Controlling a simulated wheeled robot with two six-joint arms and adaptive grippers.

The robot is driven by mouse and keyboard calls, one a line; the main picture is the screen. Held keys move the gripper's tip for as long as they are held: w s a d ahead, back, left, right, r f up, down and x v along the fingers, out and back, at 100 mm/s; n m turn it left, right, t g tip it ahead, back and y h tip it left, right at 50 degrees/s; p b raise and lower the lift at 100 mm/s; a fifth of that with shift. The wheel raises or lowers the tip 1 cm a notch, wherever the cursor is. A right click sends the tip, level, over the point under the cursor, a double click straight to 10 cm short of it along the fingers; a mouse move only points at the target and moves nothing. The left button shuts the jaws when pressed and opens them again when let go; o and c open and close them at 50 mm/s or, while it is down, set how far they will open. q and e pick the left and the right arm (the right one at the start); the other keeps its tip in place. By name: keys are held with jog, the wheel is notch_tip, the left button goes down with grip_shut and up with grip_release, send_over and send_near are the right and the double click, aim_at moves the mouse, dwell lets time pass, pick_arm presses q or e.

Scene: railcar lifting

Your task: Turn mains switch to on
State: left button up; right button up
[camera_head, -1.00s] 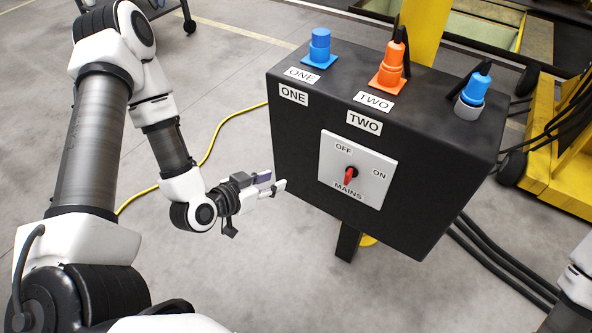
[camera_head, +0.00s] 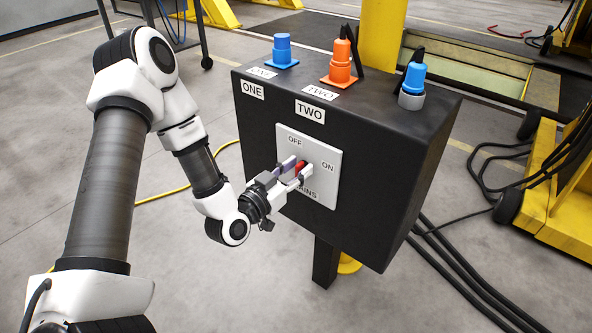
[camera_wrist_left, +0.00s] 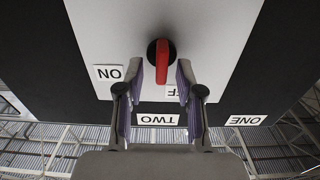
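The mains switch is a red knob (camera_head: 300,167) on a white plate (camera_head: 322,150) with OFF, ON and MAINS labels, on the front of a black box (camera_head: 375,185). In the left wrist view, upside down, the red knob (camera_wrist_left: 162,64) points towards the partly hidden OFF label, with ON off to the left. My left gripper (camera_head: 294,172) is at the plate. Its two fingertips (camera_wrist_left: 159,76) straddle the knob, one on each side, with a gap to it. My right gripper is not in view.
On top of the box stand a blue plug (camera_head: 282,52), an orange plug (camera_head: 340,66) and another blue plug (camera_head: 413,80). A yellow post (camera_head: 382,35) rises behind. Black cables (camera_head: 470,270) lie on the floor at right, a yellow cable (camera_head: 180,188) at left.

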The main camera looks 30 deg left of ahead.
pick_arm(q)
jog(key=shift+a, duration=0.1)
grip_shut()
jog(key=shift+m, duration=0.4)
jog(key=m+p, duration=0.2)
jog(key=m, duration=0.1)
jog(key=m+p, duration=0.1)
jog(key=m, duration=0.1)
jog(key=shift+d, duration=0.35)
jog(key=shift+d+f+m+p, duration=0.1)
jog(key=shift+f+m+p, duration=0.1)
jog(key=shift+m+p, duration=1)
jog(key=shift+d+f+m+p, duration=0.15)
jog(key=shift+m+p, duration=0.25)
jog(key=shift+m, duration=1.5)
